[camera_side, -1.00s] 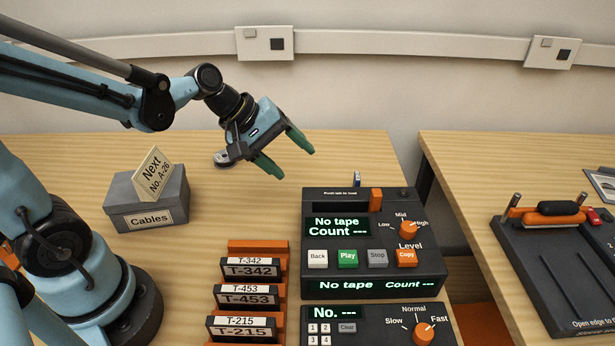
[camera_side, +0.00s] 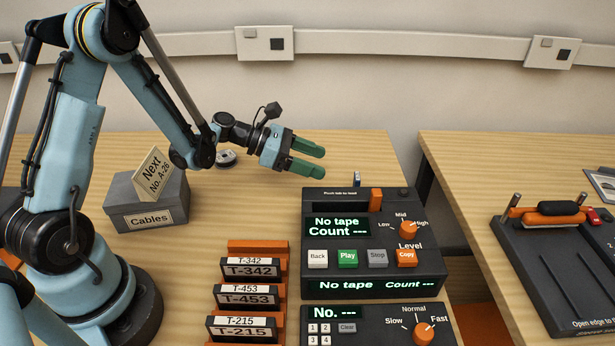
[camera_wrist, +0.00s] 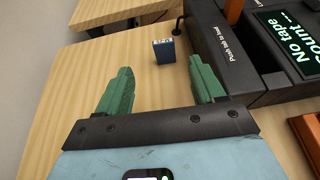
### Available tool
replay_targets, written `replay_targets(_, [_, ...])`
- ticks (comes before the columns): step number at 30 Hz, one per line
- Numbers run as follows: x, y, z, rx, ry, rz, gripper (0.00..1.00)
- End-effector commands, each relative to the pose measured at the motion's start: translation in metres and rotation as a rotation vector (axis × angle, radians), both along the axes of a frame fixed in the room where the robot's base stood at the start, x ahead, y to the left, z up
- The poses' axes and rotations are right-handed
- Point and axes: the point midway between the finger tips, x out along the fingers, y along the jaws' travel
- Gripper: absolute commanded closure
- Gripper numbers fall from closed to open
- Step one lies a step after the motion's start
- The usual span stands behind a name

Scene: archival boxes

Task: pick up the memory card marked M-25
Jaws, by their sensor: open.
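A small dark blue card (camera_wrist: 164,52) with a white label stands upright on the wooden table, beside the tape machine. The label's print is too small to read surely. The fingers do not touch the card.
The tape machine (camera_side: 335,265) stands close to the card, with an orange lever on top. A rack of labelled tapes (camera_side: 249,268) and a grey Cables box (camera_side: 148,218) are nearer the arm. A gap parts the two tables. The wood left of the card is clear.

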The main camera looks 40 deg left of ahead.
Motion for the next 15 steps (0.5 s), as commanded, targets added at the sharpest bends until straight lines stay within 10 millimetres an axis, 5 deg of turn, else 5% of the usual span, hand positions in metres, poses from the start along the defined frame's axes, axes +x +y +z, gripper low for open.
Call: replay_targets(15, [0.039, -0.045, -0.025, 0.003, -0.001, -0.003, 0.32])
